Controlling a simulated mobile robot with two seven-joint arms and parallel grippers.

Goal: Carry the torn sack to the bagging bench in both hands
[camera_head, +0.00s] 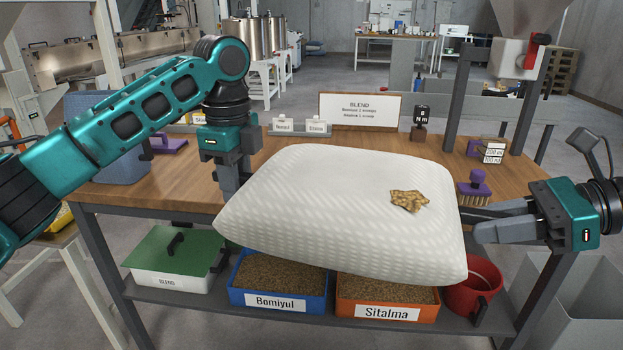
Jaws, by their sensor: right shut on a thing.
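The torn sack (330,215) is white, woven and plump, and appears held up in front of the wooden bench (185,185). A ragged hole (409,201) on its upper right face shows brown grain. My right gripper (472,224) is shut on the sack's right edge; its fingertips are partly hidden. My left gripper (232,180) points down at the sack's upper left edge. Its fingertips are hidden behind the sack, so I cannot tell whether its jaws grip. I cannot tell which bench in view is the bagging bench.
The bench carries a BLEND sign (360,110), a purple brush (475,187) and a dark weight-like block (421,124). The lower shelf holds a green-lidded bin (170,262), a blue Bomiyul bin (278,301), an orange Sitalma bin (387,312) and a red bucket (474,290).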

